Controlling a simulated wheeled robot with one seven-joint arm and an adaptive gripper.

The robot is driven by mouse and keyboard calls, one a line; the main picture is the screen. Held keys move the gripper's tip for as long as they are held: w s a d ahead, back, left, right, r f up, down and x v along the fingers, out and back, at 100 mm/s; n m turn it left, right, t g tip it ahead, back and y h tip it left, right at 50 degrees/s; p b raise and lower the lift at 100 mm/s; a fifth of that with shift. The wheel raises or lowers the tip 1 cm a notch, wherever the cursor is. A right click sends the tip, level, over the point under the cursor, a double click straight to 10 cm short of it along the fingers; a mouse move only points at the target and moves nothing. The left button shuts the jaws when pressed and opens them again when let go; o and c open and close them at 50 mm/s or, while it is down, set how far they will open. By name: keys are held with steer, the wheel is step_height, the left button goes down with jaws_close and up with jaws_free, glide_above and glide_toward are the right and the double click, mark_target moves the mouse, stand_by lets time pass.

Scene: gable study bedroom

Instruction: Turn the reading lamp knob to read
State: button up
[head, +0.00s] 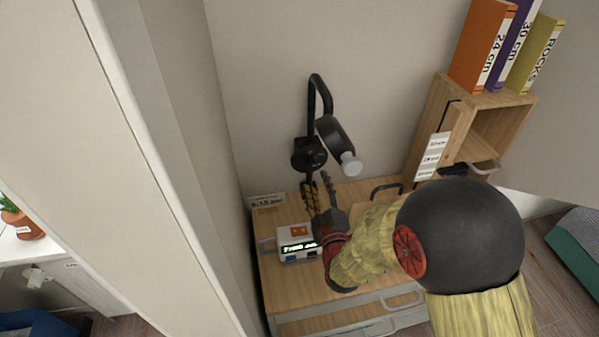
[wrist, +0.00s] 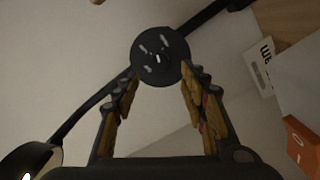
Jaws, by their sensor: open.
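The reading lamp (head: 317,100) is black, with a curved arm and a tilted head, against the wall above the wooden cabinet. Its round black knob plate (head: 309,154) is on the wall at the foot of the lamp arm. In the wrist view the knob plate (wrist: 160,57) is a dark disc with several pale marks; their words are too small to read. My gripper (head: 318,182) is just below the plate in the head view. In the wrist view my gripper (wrist: 160,84) is open and empty, its fingers on either side of the disc's lower edge. Contact cannot be told.
A white clock box (head: 298,246) stands on the cabinet top (head: 285,215) below my gripper. A small label card (head: 265,201) is at the back left. The lamp head (head: 337,138) hangs close beside the plate.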

mark_target(312, 166)
steer(key=shift+n, duration=0.3)
steer(key=b+x, duration=0.2)
steer(key=x, duration=0.5)
steer(key=shift+w, duration=0.35)
steer(key=shift+c, duration=0.7)
jaws_close()
